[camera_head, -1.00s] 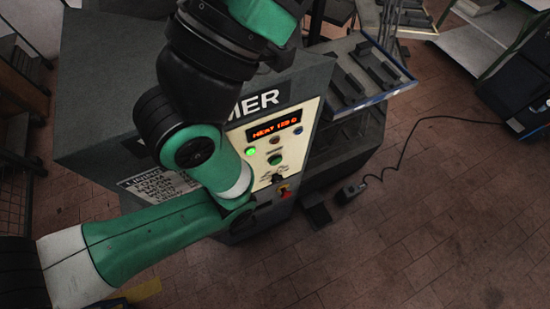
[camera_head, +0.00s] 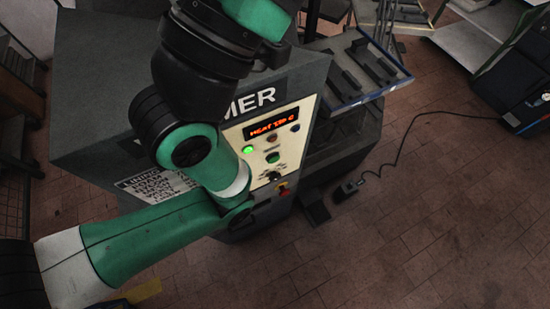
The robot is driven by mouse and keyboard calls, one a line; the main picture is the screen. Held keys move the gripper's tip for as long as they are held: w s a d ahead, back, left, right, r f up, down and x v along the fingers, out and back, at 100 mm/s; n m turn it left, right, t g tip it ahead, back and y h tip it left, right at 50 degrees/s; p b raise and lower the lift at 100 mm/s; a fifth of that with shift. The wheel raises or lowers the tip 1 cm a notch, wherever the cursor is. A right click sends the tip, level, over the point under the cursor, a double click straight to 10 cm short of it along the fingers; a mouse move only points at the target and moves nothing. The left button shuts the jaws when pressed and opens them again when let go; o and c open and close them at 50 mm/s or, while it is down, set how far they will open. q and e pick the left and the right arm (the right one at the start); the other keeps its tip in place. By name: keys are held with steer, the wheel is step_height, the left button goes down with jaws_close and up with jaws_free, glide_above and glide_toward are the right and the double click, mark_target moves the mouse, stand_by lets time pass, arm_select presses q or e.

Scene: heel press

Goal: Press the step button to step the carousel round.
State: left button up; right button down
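The machine's cream control panel (camera_head: 290,146) faces right, with a lit red text display (camera_head: 271,128) that seems to read a heat value. A black knob (camera_head: 273,176) and a red stop button on yellow (camera_head: 282,188) sit lower. The labels are too small to read, so I cannot tell which is the step button. My green and black arm covers the panel's left side. Neither gripper shows. No carousel is clearly identifiable.
A grey tray (camera_head: 362,68) with dark holders stands behind the machine. A black pedal-like box (camera_head: 349,188) lies on the brick floor with a cable running right. The floor (camera_head: 430,220) at the right is open. A dark blue cabinet (camera_head: 515,80) stands far right.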

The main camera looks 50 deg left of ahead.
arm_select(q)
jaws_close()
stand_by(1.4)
